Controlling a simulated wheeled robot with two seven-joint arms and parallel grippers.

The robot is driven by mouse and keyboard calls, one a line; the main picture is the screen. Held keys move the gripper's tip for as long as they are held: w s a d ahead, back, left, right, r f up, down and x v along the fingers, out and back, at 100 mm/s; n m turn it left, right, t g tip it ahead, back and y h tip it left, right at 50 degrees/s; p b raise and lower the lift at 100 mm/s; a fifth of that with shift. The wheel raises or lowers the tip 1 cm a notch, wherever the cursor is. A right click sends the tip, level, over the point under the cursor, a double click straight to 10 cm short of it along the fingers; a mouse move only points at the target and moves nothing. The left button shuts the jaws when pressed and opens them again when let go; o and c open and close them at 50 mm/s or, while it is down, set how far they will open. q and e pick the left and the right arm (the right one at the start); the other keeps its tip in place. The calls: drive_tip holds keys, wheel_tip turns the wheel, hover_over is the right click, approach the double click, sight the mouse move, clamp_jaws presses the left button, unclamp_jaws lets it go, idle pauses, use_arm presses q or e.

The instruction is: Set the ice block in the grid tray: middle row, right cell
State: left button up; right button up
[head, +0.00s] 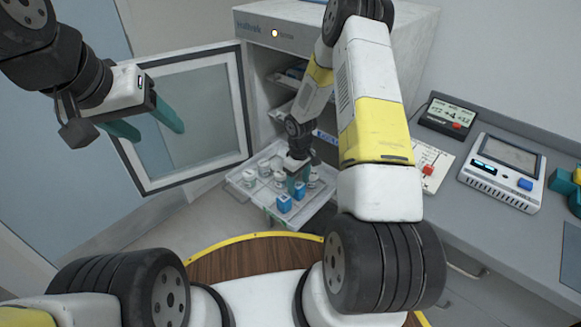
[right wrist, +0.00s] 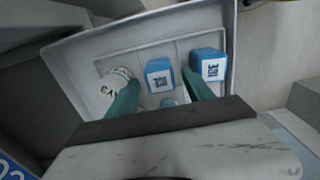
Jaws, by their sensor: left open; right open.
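Two blue ice blocks marked ICE stand in the pale grid tray (head: 243,192): one nearer block (head: 284,204) and one (head: 299,190) just to its right. In the right wrist view they show as a middle block (right wrist: 159,76) and a right block (right wrist: 208,66) in the tray (right wrist: 75,55). My right gripper (head: 298,178) is open low over the tray. In the wrist view its teal fingers (right wrist: 160,98) lie apart, with the middle block showing between them; contact cannot be told. My left gripper (head: 150,122) is open and empty, away from the tray. My right arm hides part of the tray.
Several white jars (head: 264,168) stand in the tray; one (right wrist: 115,88) shows beside the left finger. The cabinet (head: 262,60) stands behind, its glass door (head: 190,120) open at left. A counter with devices (head: 503,172) lies at right.

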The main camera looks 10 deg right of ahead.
wheel_tip(320, 180, up, 9)
wheel_tip(320, 180, up, 12)
drive_tip(key=m+t, duration=0.1)
drive_tip(key=m, duration=0.1)
hover_over(299, 185)
drive_tip(key=s, duration=0.2)
drive_tip(key=s+r+m+t, duration=0.1)
drive_tip(key=s+r, duration=0.3)
drive_tip(key=r, duration=0.5)
drive_tip(key=s+a+r+m+t+y, duration=0.1)
drive_tip(key=s+r+m+t, duration=0.1)
drive_tip(key=s+r, duration=0.4)
drive_tip(key=s+a+r+m+t+y, duration=0.1)
drive_tip(key=s+r+m+t, duration=0.1)
drive_tip(key=s+r, duration=0.5)
drive_tip(key=s, duration=0.5)
drive_tip(key=shift+s+a+r, duration=0.15)
drive_tip(key=shift+a, duration=0.05)
